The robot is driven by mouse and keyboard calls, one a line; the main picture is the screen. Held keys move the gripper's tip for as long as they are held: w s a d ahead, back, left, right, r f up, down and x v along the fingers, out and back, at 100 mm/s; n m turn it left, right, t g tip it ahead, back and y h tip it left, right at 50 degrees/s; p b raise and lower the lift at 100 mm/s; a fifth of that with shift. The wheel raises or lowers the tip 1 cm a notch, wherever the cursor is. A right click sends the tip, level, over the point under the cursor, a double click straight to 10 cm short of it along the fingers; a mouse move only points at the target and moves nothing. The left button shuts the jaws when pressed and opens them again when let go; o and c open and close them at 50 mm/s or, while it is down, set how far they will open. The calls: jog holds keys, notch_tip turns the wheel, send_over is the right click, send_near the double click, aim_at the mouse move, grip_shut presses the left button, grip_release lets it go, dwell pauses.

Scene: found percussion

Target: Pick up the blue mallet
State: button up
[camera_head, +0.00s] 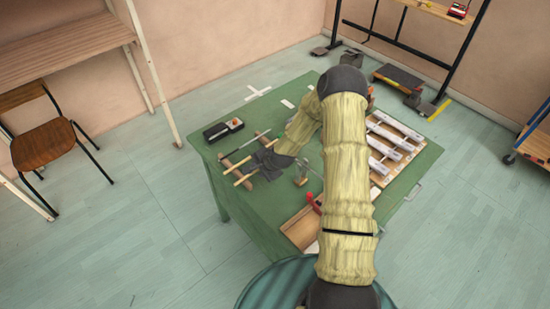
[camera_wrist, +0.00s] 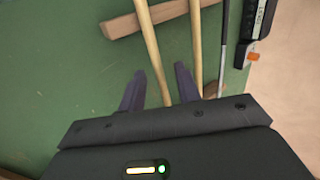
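My gripper (camera_wrist: 160,72) is open, its two dark fingers apart on either side of a pale wooden stick (camera_wrist: 153,45). In the head view my gripper (camera_head: 262,163) is low over the left part of the green table. A second wooden stick (camera_wrist: 196,40) lies just outside the right finger, and a thin grey rod (camera_wrist: 224,45) lies farther right. The sticks rest across wooden bars, one bar (camera_wrist: 120,26) showing in the wrist view. No blue mallet head is visible, so I cannot tell which stick is the blue mallet. My gripper hides part of the sticks.
The green table (camera_head: 240,205) also holds a black box (camera_head: 222,130) with an orange piece, a wooden tray (camera_head: 300,228) and a rack of pale bars (camera_head: 390,145). A brown chair (camera_head: 45,145) stands left. My arm hides the table's middle.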

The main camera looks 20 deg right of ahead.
grip_shut()
notch_tip(320, 180, up, 10)
jog(key=b, duration=0.1)
dwell(0.7)
jog(key=shift+r, duration=0.1)
dwell(0.4)
